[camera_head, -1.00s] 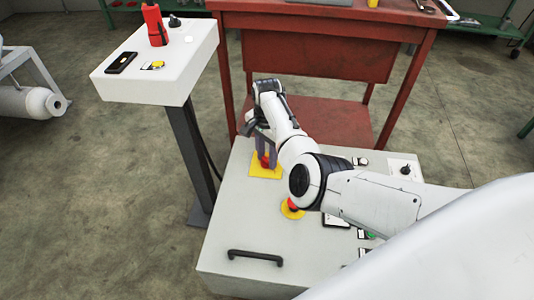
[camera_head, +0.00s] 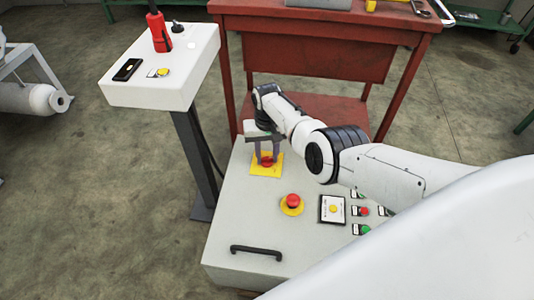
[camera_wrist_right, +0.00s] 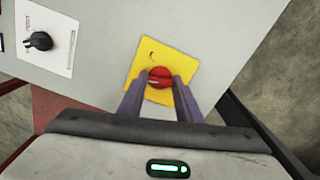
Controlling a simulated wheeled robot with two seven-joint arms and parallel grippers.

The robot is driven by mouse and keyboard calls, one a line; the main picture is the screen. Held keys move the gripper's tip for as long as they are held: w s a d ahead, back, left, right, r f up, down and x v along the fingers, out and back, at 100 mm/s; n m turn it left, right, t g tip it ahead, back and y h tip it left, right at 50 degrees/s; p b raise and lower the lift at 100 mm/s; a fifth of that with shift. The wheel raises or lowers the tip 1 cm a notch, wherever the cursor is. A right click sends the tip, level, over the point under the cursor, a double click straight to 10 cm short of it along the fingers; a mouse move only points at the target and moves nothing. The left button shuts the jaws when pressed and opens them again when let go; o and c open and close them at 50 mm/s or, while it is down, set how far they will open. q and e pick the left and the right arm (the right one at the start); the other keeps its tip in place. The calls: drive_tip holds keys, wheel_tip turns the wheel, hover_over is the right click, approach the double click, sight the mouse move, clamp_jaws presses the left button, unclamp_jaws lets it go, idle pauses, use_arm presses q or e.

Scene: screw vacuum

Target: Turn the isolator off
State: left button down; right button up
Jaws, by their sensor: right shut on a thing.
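The isolator is a red rotary knob on a square yellow plate (camera_head: 262,170) at the far left corner of the grey control panel. In the right wrist view the red knob (camera_wrist_right: 159,77) sits on the yellow plate (camera_wrist_right: 186,70). My right gripper (camera_head: 266,161) points down at the plate, with its two fingers on either side of the knob. In the wrist view the right gripper (camera_wrist_right: 160,82) is shut on the knob, which its fingertips partly cover. My left gripper is not in view.
A red emergency stop (camera_head: 292,201) on a yellow disc, a square selector plate (camera_head: 332,210), several small buttons and a black handle (camera_head: 256,252) are on the panel. A white pedestal box (camera_head: 160,90) stands left. A red workbench (camera_head: 318,48) stands behind.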

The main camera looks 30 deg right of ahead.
drive_tip(key=n, duration=0.3)
drive_tip(key=shift+n, duration=1.3)
drive_tip(key=o, duration=1)
drive_tip(key=shift+o, duration=0.2)
drive_tip(key=shift+r+p, duration=0.1)
drive_tip(key=shift+p, duration=0.2)
